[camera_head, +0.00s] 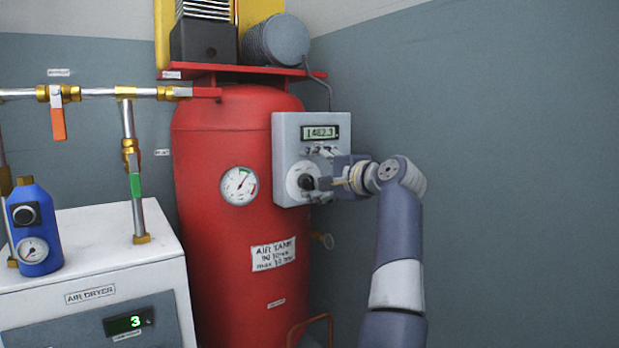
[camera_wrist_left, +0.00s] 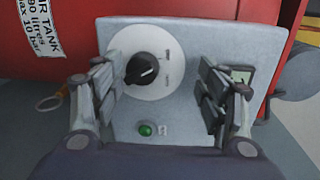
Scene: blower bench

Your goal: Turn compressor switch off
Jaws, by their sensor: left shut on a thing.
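The compressor switch is a black rotary knob (camera_head: 306,182) on a white round dial, on the grey control box (camera_head: 285,140) fixed to the red air tank. My right gripper is not in view.
The red tank (camera_head: 210,270) stands behind the box. A white air dryer (camera_head: 90,255) with a blue filter (camera_head: 32,225) and pipes with valves (camera_head: 130,155) is at the left. A green lamp (camera_wrist_left: 147,129) is on the box. The right side is open before a bare wall.

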